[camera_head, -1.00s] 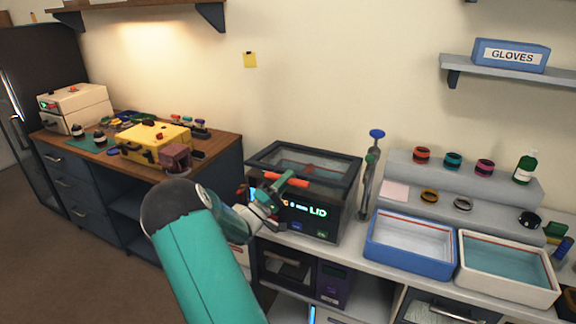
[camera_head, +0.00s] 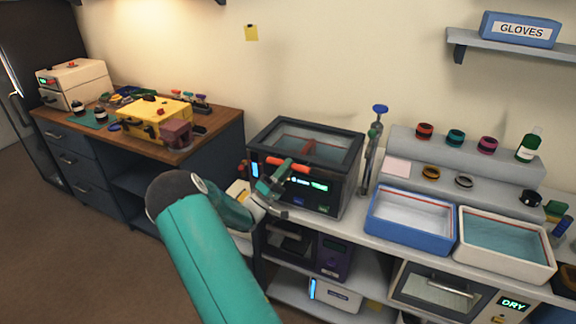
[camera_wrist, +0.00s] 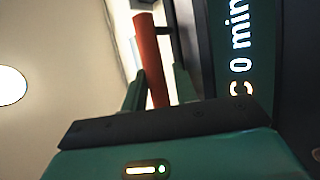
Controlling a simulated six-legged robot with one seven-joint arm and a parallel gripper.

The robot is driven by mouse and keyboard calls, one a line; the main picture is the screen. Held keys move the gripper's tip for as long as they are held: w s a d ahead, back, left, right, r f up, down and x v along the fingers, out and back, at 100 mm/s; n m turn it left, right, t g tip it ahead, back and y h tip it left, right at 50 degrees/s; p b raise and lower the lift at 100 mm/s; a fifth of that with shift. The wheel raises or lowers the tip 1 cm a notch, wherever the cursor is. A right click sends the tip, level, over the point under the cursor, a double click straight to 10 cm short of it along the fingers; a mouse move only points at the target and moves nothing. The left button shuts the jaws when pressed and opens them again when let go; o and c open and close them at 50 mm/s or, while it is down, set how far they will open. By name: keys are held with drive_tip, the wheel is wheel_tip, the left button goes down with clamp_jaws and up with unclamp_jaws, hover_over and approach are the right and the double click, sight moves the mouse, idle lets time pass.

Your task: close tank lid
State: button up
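The tank (camera_head: 325,193) is a dark box on the counter with a lit front display. Its framed, see-through lid (camera_head: 352,150) lies over the top and looks flat and down, with a red strip and teal showing through. An orange-red bar handle (camera_head: 287,163) runs along the lid's front. My gripper (camera_head: 277,178) is at this handle, in front of the tank. In the wrist view, the red bar (camera_wrist: 148,55) lies between the two green fingers of my gripper (camera_wrist: 160,85). A gap shows beside the bar, so the fingers look open around it.
A blue tray (camera_head: 408,238) and a cream basin (camera_head: 500,262) stand to the right. A blue-topped upright tool (camera_head: 378,110) stands close to the tank's right side. A wooden bench (camera_head: 215,148) with a yellow case (camera_head: 150,112) is at left.

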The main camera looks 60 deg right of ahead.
drive_tip(key=shift+d+r, duration=0.15)
drive_tip(key=shift+r, duration=0.1)
drive_tip(key=v, duration=1.4)
